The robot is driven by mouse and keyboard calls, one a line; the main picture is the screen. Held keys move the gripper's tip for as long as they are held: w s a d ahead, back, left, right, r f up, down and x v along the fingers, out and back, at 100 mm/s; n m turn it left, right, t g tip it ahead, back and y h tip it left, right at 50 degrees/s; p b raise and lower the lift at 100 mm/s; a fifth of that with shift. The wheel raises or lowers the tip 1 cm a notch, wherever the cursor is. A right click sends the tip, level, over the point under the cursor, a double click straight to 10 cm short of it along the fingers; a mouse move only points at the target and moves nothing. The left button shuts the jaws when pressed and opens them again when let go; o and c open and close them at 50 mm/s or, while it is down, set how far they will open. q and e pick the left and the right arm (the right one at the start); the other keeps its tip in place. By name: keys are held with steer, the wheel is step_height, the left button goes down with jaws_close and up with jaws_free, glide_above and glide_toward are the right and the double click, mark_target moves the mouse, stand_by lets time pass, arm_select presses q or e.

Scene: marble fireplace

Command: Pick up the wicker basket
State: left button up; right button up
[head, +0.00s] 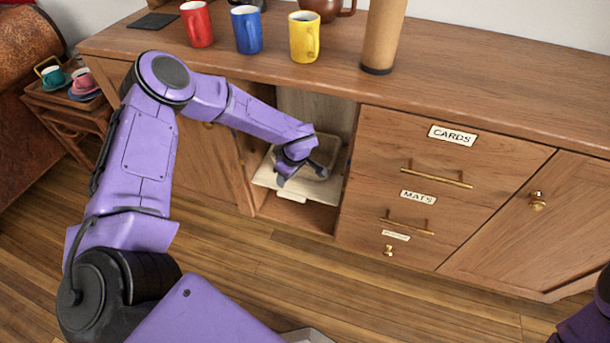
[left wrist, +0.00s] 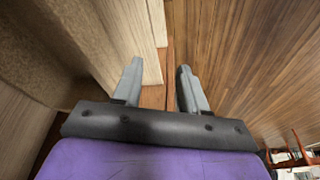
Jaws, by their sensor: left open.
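A tan, box-like object with a pale rim (head: 327,147), seemingly the wicker basket, sits in the open cabinet compartment, partly hidden behind my left gripper. My left gripper (head: 300,177) reaches into the compartment in front of it. In the left wrist view the left gripper (left wrist: 159,70) is open, with nothing clearly held between its two grey fingers. A blurred brown textured surface (left wrist: 45,60) fills the upper left there, possibly the basket's side. Whether a finger touches it I cannot tell. My right gripper is out of view.
The compartment has a pale shelf board (head: 268,177), with drawers (head: 385,178) to its right. A red mug (head: 197,24), a blue mug (head: 247,30), a yellow mug (head: 303,37) and a tall tan cylinder (head: 384,35) stand on the cabinet top. The wooden floor (head: 330,280) in front is clear.

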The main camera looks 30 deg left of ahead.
mark_target(299, 174)
arm_select(q)
steer(key=w+a+r+n+t+h+b, duration=0.2)
steer(key=w+a+r+h+b, duration=0.15)
steer(key=w, duration=0.35)
steer(key=shift+h, duration=0.35)
steer(key=b+x, duration=0.2)
steer(key=x, duration=0.8)
steer(key=shift+s+d+f, duration=0.15)
steer(key=shift+d+f, duration=0.05)
steer(key=shift+f, duration=0.05)
jaws_close()
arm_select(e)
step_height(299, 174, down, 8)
arm_select(q)
steer(key=shift+r, duration=0.1)
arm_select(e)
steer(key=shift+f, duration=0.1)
